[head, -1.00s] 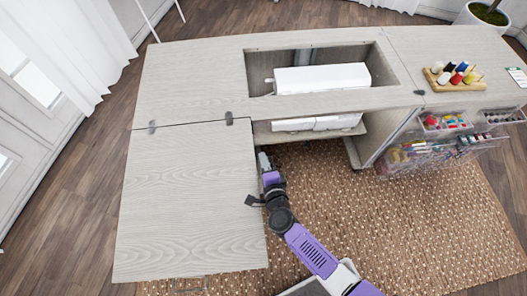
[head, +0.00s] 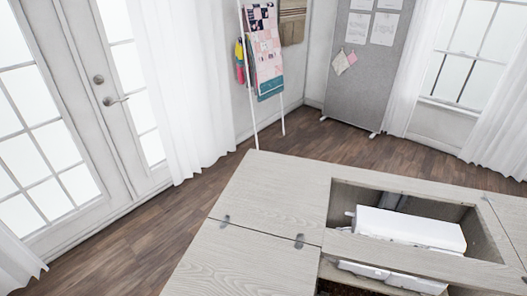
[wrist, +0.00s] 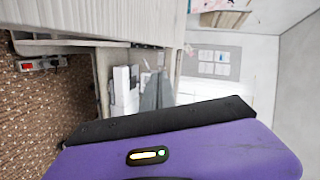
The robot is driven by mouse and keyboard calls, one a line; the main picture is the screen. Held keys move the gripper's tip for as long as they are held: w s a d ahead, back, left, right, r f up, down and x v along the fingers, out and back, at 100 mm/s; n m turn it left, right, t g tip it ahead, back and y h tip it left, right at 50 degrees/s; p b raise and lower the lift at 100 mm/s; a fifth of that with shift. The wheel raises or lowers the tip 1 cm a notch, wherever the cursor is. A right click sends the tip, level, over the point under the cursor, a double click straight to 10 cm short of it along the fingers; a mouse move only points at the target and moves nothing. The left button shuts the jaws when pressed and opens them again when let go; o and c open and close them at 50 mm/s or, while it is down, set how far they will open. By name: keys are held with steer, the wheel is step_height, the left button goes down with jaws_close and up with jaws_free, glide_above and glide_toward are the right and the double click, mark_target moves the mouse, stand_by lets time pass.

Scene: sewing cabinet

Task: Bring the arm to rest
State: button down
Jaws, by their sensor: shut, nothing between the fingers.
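In the wrist view the purple and black housing of my gripper fills the lower part of the picture. A grey tapering shape, which looks like the fingers of my gripper (wrist: 156,80), rises behind the black edge, closed together and empty. The sewing cabinet (head: 275,185) shows at the bottom of the head view, where my arm is out of view. In the wrist view the wooden panels of the cabinet (wrist: 75,20) stand sideways close to my gripper; I cannot tell the exact gap.
A white machine (head: 410,228) lies in the cabinet's opening. A ladder rack with quilts (head: 265,50) and a grey pinboard (head: 365,65) stand at the back. Glass doors (head: 85,90) are at left. Dark floor (head: 215,185) is clear beside the cabinet. A red-switched power strip (wrist: 40,64) shows in the wrist view.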

steer(key=s+d+r+n+y+b, duration=0.1)
steer(key=s+r+n+y+b, duration=0.1)
steer(key=s+r+n, duration=1.5)
steer(key=s+r, duration=0.6)
steer(key=s, duration=0.2)
steer(key=shift+s+d+r, duration=0.3)
steer(key=shift+d+r, duration=0.1)
steer(key=shift+d, duration=0.1)
